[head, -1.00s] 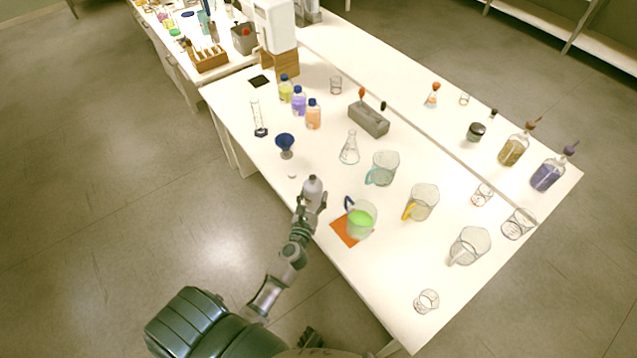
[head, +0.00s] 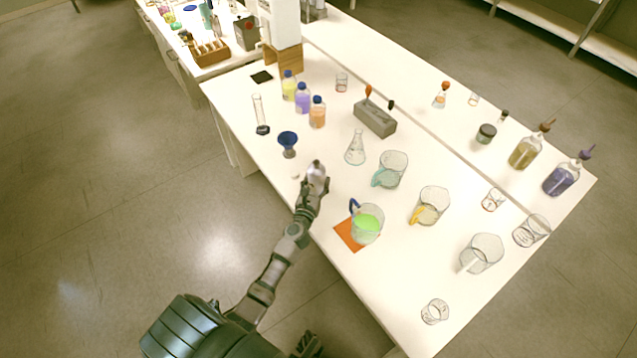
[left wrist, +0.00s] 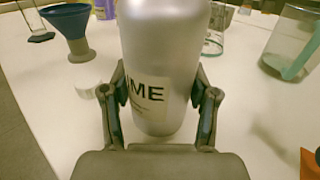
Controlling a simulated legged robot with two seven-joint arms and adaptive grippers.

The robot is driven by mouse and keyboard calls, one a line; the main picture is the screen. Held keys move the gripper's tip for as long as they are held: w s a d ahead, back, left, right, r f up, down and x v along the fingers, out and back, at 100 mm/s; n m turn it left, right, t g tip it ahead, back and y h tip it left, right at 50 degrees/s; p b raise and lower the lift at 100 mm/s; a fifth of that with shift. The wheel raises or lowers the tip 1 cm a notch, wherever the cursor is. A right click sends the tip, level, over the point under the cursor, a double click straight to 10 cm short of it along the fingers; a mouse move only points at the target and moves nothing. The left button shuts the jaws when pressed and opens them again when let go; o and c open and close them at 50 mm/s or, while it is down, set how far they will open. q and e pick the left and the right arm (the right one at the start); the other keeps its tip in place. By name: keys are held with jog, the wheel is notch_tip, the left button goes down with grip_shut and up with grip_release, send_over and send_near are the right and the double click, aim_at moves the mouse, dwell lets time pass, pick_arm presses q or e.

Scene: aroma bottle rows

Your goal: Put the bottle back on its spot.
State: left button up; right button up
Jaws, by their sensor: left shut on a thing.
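The silver-grey bottle (head: 317,173) is in my left gripper (head: 312,187), near the table's left front edge. In the left wrist view the bottle (left wrist: 162,50) stands between the two fingers of my left gripper (left wrist: 162,112). A white label shows part of a word ending in "IME". The fingers are closed on its sides, and its top is out of that view. I cannot tell whether its base touches the table. A black square (head: 262,77) lies bare at the table's far left end. An orange square (head: 348,236) lies under a beaker of green liquid (head: 366,224).
A small white cap (head: 295,176) and a blue funnel on a stand (head: 288,142) are just left of the bottle. Yellow, purple (head: 303,98) and orange bottles stand in a row farther back. A flask (head: 355,148) and several glass jugs stand to the right.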

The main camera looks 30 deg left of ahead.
pick_arm(q)
jog(key=shift+a, duration=0.2)
jog(key=o, duration=1)
jog(key=shift+s+a+f, duration=0.1)
jog(key=o, duration=0.4)
jog(key=shift+d+r, duration=0.25)
jog(key=shift+d, duration=0.7)
jog(key=v, duration=0.3)
jog(key=a+v, duration=0.1)
jog(key=v, duration=0.2)
jog(key=shift+s+a+f, duration=0.1)
jog(key=shift+s+f, duration=0.1)
jog(key=shift+s, duration=0.25)
jog(key=v, duration=0.2)
jog(key=d+v, duration=0.1)
jog(key=v, duration=0.2)
jog(key=shift+w+r, duration=0.15)
jog(key=shift+d+r, duration=0.1)
jog(key=shift+a, duration=0.45)
jog(key=shift+d, duration=0.1)
pick_arm(e)
jog(key=shift+d, duration=0.1)
